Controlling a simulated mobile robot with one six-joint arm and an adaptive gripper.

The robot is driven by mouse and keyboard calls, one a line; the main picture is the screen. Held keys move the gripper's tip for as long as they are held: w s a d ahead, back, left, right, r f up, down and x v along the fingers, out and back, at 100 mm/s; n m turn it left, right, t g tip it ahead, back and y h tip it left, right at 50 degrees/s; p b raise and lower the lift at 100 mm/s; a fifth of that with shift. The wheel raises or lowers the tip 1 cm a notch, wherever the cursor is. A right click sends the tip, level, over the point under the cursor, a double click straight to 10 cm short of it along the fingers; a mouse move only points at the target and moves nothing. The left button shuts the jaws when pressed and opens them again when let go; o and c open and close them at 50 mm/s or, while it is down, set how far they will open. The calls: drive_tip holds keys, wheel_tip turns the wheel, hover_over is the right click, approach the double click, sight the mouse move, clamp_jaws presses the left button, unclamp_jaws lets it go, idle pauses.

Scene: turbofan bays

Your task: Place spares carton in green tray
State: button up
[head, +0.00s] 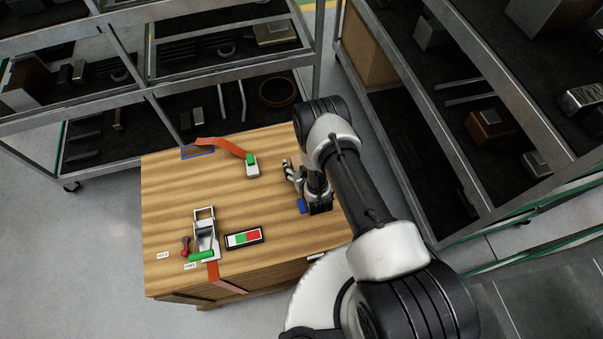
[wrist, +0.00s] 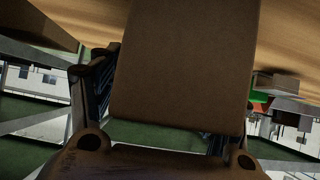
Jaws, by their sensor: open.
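A plain brown carton (wrist: 185,70) fills the middle of the wrist view, close to the camera and between the two fingers of my gripper. I cannot tell whether either finger touches it. In the head view my gripper (head: 291,175) is low over the right part of the wooden bench top (head: 190,185), and it is open. I cannot pick out the carton in the head view; my arm and gripper cover that part. No clear green tray shows; a small dark-framed panel (head: 244,237) with a green and a red half lies on the bench.
An orange strap (head: 222,146) runs to a green-topped buckle (head: 251,165) beside a blue outlined patch (head: 198,152). A metal latch (head: 206,232) with a green bar stands at the front left. Loaded shelf racks (head: 230,58) stand behind and right (head: 470,130). The bench's middle is clear.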

drive_tip(key=shift+w+a+f, duration=0.1)
drive_tip(key=shift+w+f, duration=0.2)
drive_tip(key=shift+w, duration=0.05)
drive_tip(key=shift+r, duration=0.1)
drive_tip(key=c, duration=1.5)
drive_tip(key=shift+c, duration=0.2)
drive_tip(key=shift+r, duration=0.1)
wheel_tip(320, 180, up, 20)
drive_tip(key=p, duration=0.3)
